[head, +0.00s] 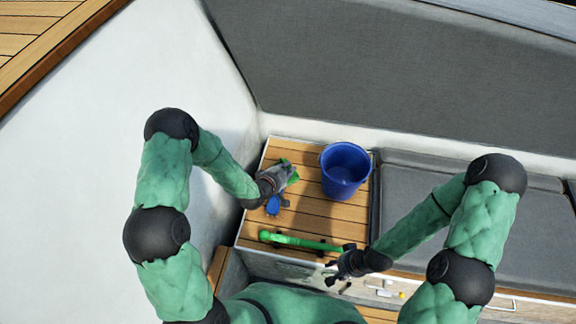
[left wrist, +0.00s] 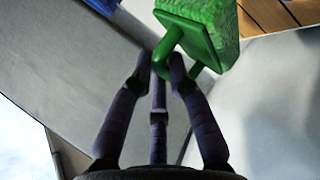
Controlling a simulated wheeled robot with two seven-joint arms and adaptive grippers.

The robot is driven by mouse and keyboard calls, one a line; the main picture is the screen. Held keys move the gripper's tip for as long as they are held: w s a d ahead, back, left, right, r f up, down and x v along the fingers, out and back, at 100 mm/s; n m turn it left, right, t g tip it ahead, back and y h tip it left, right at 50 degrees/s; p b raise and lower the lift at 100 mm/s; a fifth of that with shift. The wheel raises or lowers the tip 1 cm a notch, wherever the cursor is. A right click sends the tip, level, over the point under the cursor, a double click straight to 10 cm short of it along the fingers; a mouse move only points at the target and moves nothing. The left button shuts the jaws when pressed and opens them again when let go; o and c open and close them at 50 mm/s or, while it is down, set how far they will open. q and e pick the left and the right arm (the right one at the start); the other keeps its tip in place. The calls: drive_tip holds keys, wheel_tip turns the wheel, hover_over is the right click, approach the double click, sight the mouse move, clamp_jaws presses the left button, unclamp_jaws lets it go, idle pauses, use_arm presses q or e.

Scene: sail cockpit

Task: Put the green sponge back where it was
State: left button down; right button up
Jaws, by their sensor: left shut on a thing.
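The green sponge (left wrist: 225,25) shows in the left wrist view as a rough green block with a smooth green plate and handle. My left gripper (left wrist: 160,65) is shut on that handle. In the head view my left gripper (head: 285,179) is above the wooden seat, with a bit of the green sponge (head: 293,177) showing at its fingers; the rest is hidden by the gripper. My right gripper (head: 337,269) is at the seat's front edge, its fingers spread, close to the end of a long green handled tool.
A blue bucket (head: 345,170) stands on the wooden seat (head: 315,212), right of my left gripper. A small blue object (head: 273,206) lies below that gripper. The green tool (head: 295,241) lies along the front.

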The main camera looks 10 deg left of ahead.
use_arm(q)
drive_tip(key=shift+w+a+f, duration=0.2)
drive_tip(key=shift+w, duration=0.05)
drive_tip(key=w+f+b, duration=0.2)
drive_tip(key=w+f, duration=0.2)
drive_tip(key=w+a+f+b, duration=0.1)
drive_tip(key=w+f+b, duration=0.1)
drive_tip(key=w+f, duration=0.2)
drive_tip(key=w+f+b, duration=0.2)
drive_tip(key=w+f, duration=0.3)
drive_tip(key=shift+w+a, duration=0.25)
drive_tip(key=shift+a, duration=0.1)
drive_tip(key=shift+r, duration=0.1)
drive_tip(key=c, duration=1.2)
unclamp_jaws()
